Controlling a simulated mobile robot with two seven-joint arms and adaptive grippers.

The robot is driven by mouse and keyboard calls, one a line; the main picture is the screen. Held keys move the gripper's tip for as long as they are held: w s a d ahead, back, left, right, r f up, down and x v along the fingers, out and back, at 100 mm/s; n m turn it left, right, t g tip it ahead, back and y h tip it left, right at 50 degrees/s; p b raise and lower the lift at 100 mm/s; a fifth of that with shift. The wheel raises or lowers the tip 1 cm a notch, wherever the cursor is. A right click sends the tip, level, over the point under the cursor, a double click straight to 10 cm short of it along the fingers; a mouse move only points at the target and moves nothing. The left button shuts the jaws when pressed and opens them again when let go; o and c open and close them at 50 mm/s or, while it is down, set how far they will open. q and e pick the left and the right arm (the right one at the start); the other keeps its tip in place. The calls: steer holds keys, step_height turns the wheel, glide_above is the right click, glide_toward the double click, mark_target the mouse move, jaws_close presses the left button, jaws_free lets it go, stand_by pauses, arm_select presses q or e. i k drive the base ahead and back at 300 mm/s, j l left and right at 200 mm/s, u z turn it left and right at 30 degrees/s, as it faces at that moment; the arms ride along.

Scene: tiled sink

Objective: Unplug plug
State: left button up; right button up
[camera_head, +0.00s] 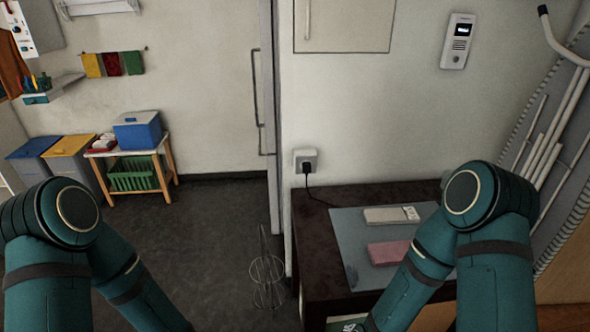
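A plug (308,165) with a black cord sits in a white wall socket (299,155) above the back left corner of the dark table. The cord (318,197) hangs down from it to the tabletop. My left arm comes in from the left and runs out of the bottom edge, so its gripper is out of view.
The dark table (316,235) carries a grey-blue mat (350,222), a pale handset-like device (391,215) and a pink block (389,252). A wire stand (267,282) is left of the table. The wall around the socket is clear.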

mark_target(306, 166)
steer(key=j+z, duration=0.2)
steer(key=j, duration=0.75)
steer(key=i+j+z, duration=0.1)
steer(key=j, duration=0.2)
steer(key=i+j+z, duration=0.1)
steer(key=j, duration=0.2)
steer(key=i+j+z, duration=0.1)
steer(key=j, duration=0.25)
steer(key=i+j+z, duration=0.35)
steer(key=i+j, duration=0.45)
steer(key=i, duration=0.15)
steer(key=i+j, duration=0.1)
steer(key=i, duration=0.2)
steer(key=i+j+z, duration=0.1)
steer(key=i, duration=0.2)
